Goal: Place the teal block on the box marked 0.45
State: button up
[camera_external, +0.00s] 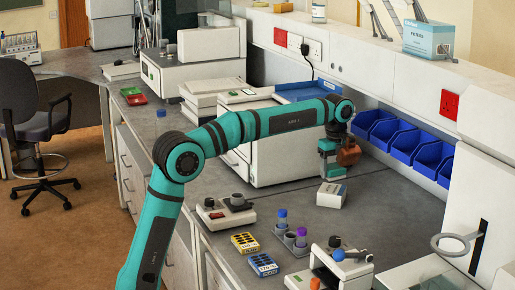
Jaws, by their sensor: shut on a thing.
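My gripper (329,168) points down at the end of the teal arm, over the back part of the bench. It is shut on a small teal block, which is largely hidden between the fingers and hard to separate from the teal wrist. A small white box with a dark label (331,196) lies on the bench just below the gripper. I cannot tell whether the block touches it. The markings are too small to read, so I cannot tell which is 0.45.
A brown rounded bottle (348,153) shows right beside the gripper. Blue bins (400,138) line the wall behind. A grey rack with capped tubes (293,240), a small balance-like device (226,212) and a white instrument (327,272) stand in front. Bare bench lies right of the white box.

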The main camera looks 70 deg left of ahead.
aim_at(334, 179)
jog(key=shift+f, duration=2.2)
jog(key=o, duration=1)
jog(key=shift+f, duration=0.1)
notch_tip(334, 179, up, 11)
jog(key=shift+r, duration=0.65)
